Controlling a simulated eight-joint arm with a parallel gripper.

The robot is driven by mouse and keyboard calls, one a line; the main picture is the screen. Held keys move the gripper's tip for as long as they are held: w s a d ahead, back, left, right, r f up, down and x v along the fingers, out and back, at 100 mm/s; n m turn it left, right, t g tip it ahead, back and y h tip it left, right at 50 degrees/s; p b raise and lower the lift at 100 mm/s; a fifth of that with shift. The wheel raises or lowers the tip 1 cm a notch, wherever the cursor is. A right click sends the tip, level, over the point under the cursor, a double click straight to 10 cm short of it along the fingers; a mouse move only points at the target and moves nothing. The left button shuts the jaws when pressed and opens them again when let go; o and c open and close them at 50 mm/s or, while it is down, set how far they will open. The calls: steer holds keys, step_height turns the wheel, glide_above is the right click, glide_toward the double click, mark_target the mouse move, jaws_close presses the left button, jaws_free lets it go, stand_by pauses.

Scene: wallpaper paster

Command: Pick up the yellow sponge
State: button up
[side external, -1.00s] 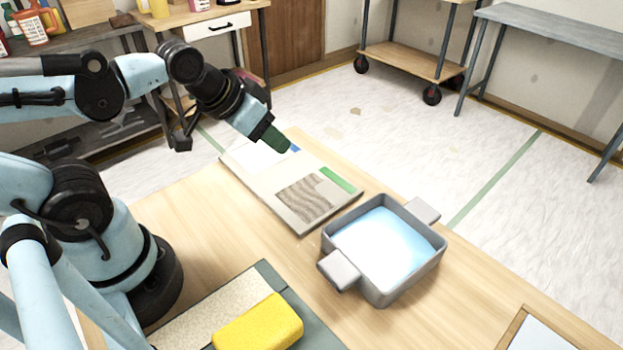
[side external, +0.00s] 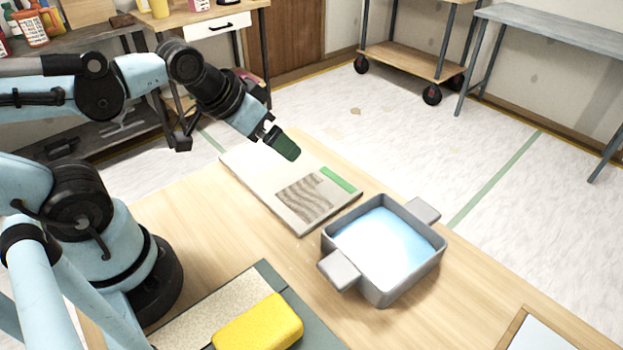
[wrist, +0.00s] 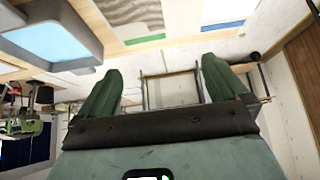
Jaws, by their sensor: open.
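The yellow sponge (side external: 258,322) lies on a grey-green mat at the near edge of the table in the side view. It rests partly over a speckled tan strip. My gripper (side external: 283,146) is in the air above the far part of the table, well away from the sponge. In the wrist view, my gripper (wrist: 158,92) shows two green fingers spread apart with nothing between them. The sponge is not visible in the wrist view.
A grey tray (side external: 371,298) with blue liquid and side handles stands mid-table. A flat sample board (side external: 256,182) lies behind it to the left. A wood-framed panel (side external: 512,332) is at the lower right. Bare wood lies between the mat and the board.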

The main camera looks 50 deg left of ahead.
steer(key=n+g, duration=0.7)
steer(key=n, duration=2.9)
glide_above(261, 326)
steer(key=shift+w+f, duration=0.15)
steer(key=shift+f, duration=3.4)
steer(key=shift+s+f, duration=0.2)
steer(key=shift+f, duration=2.5)
steer(key=c, duration=1)
steer(key=shift+c, duration=0.2)
